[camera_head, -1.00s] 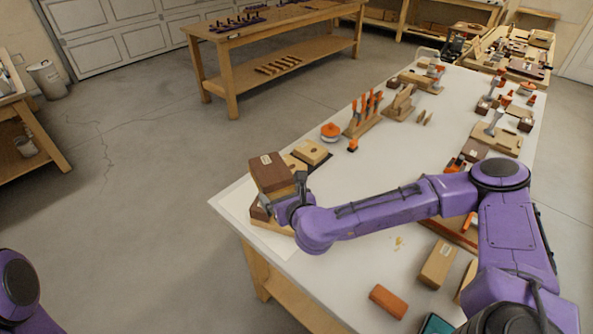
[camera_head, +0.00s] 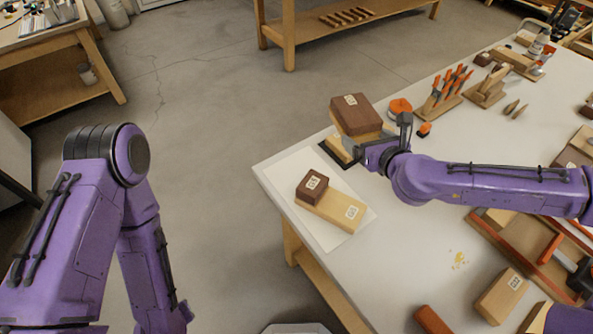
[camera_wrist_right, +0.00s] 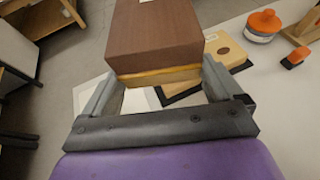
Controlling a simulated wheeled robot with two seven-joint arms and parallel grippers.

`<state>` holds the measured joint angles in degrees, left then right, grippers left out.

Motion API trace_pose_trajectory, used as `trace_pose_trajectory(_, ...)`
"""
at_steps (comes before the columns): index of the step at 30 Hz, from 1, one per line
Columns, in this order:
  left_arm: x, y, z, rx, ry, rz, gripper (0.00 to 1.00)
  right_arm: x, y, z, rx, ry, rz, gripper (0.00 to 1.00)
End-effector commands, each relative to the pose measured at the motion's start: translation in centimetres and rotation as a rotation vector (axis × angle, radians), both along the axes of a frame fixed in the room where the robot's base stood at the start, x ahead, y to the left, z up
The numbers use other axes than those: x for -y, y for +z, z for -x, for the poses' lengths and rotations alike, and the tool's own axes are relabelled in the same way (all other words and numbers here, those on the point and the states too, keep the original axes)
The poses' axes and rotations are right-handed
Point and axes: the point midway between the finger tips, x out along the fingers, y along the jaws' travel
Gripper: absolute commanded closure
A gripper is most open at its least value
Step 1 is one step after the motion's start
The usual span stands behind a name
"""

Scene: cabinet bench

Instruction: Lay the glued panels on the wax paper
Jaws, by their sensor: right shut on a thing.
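The wax paper (camera_head: 276,183) is a pale sheet at the table's near left corner. One panel pair lies on it: a small dark brown block (camera_head: 312,186) on a longer light board (camera_head: 335,212), both labelled. My right gripper (camera_head: 364,150) is shut on another pair, a large brown block (camera_head: 357,112) over a light board, raised near the paper's far side. In the right wrist view, the brown block (camera_wrist_right: 155,38) sits on the light board (camera_wrist_right: 165,77), with a yellowish seam between them, between the fingers. My left arm shows; its gripper is out of view.
A black mat (camera_wrist_right: 183,97) with a light board (camera_wrist_right: 228,50) lies behind the held pair. An orange-topped round container (camera_head: 400,107) and a clamp rack (camera_head: 440,108) stand beyond. A loose light block (camera_head: 502,296) and yellow spots (camera_head: 459,260) are nearer right.

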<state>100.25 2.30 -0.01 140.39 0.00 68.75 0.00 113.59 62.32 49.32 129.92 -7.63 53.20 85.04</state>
Motion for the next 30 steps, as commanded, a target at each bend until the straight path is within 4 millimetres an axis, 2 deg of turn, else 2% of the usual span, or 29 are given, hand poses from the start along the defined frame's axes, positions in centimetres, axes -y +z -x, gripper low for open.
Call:
trace_pose_trajectory(6, 0.0, -1.6, 0.0, 0.0, 0.0, 0.0, 1.0, -0.1, 1.9, 0.3, 0.01, 0.126, 0.001, 0.92)
trace_pose_trajectory(21, 0.0, -3.8, 0.0, 0.0, 0.0, 0.0, 1.0, 0.7, 6.7, 2.3, 0.009, 0.294, 0.004, 0.92)
trace_pose_trajectory(27, 0.0, -4.2, 0.0, 0.0, 0.0, 0.0, 1.0, 1.0, 8.0, 3.0, 0.005, 0.323, 0.002, 0.92)
trace_pose_trajectory(30, 0.0, -4.5, 0.0, 0.0, 0.0, 0.0, 1.0, 0.9, 7.9, 3.1, 0.003, 0.329, 0.004, 0.92)
